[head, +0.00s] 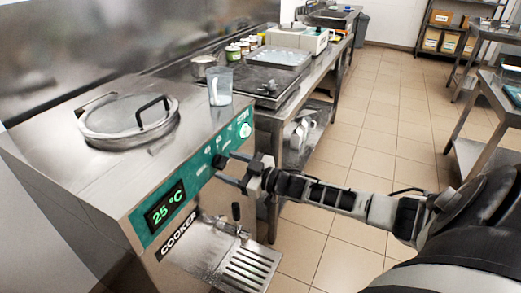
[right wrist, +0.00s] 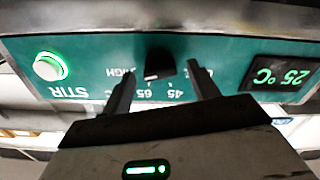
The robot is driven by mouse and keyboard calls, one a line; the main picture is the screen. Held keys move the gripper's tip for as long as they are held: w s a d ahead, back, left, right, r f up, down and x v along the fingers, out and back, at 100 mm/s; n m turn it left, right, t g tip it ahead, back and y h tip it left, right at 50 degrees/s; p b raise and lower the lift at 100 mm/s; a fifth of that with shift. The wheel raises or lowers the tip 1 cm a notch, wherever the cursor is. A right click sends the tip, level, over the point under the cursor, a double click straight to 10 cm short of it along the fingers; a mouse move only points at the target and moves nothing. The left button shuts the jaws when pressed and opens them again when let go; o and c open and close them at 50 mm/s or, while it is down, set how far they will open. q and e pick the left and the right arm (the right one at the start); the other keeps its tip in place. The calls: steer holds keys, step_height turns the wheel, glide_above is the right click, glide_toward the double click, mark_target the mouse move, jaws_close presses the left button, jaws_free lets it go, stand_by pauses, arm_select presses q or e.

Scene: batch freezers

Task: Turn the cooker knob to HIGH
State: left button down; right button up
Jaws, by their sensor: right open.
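The cooker (head: 105,180) has a green front panel with a lit display (head: 165,205) reading 25 °C. The black cooker knob (head: 219,161) is on this panel; in the right wrist view the knob (right wrist: 158,62) appears upside down, with HIGH, 65 and 45 marked around it. A pale mark on the knob seems to face near the 65. My right gripper (head: 229,172) is at the panel, its open fingers (right wrist: 162,85) on either side of the knob. I cannot tell whether they touch it. One finger partly covers a label. My left gripper is out of view.
A lit round STIR button (right wrist: 50,66) is beside the knob. A clear beaker (head: 220,86) and a round glass lid (head: 128,118) are on the cooker top. A drip tray (head: 225,258) with a tap juts out below. The tiled floor at right is open.

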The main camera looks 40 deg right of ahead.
steer(key=v, duration=1.4)
steer(key=s+a+f+m+g+h, duration=0.2)
steer(key=a+f, duration=0.2)
steer(key=a, duration=0.2)
steer(key=s+a+f+m+g+h, duration=0.2)
steer(key=a+f+g+h, duration=0.15)
steer(key=a, duration=0.35)
steer(key=s+a+r+m+g+h, duration=0.1)
steer(key=s+a+r+g, duration=0.1)
steer(key=s+a+g, duration=0.35)
steer(key=s+a+r+g, duration=0.2)
steer(key=s, duration=0.7)
steer(key=w+a+f+t+y, duration=0.1)
steer(key=w+a+f+t, duration=0.1)
steer(key=f, duration=0.3)
steer(key=w+a+f+t+y, duration=0.1)
steer(key=w+a+f+t, duration=0.1)
steer(key=w+f+t, duration=0.1)
steer(key=shift+w+a+f+t, duration=0.25)
steer(key=shift+w+f+t, duration=0.1)
steer(key=shift+f+t, duration=0.45)
